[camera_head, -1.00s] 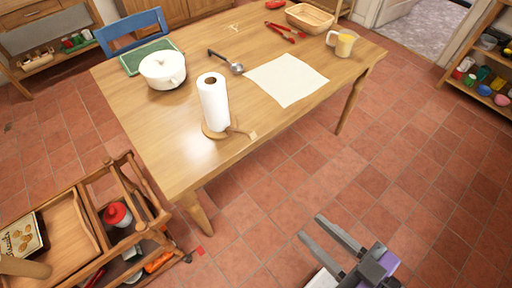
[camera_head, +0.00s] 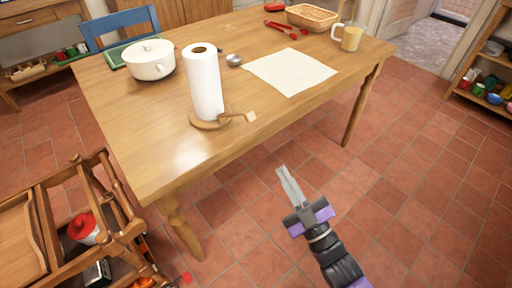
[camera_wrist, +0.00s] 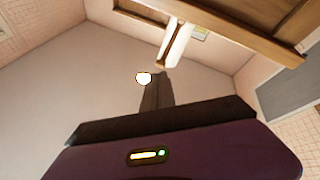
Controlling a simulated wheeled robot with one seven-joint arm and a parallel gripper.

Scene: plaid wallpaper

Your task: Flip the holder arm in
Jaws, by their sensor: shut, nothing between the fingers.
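A paper towel roll (camera_head: 205,85) stands upright on a round wooden holder base (camera_head: 209,121) near the front edge of the table. The holder arm (camera_head: 236,117) sticks out from the base to the right, toward the front edge, with a pale block at its end. My gripper (camera_head: 284,172) is in front of the table, below and right of the holder arm and apart from it. Its fingers lie together with nothing visible between them.
The wooden table (camera_head: 150,125) also bears a white pot (camera_head: 148,62), a ladle (camera_head: 233,60), a pale cloth (camera_head: 290,72), a basket (camera_head: 312,17) and a mug (camera_head: 350,38). A wooden cart (camera_head: 40,215) stands at the lower left. The tiled floor right of the table is clear.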

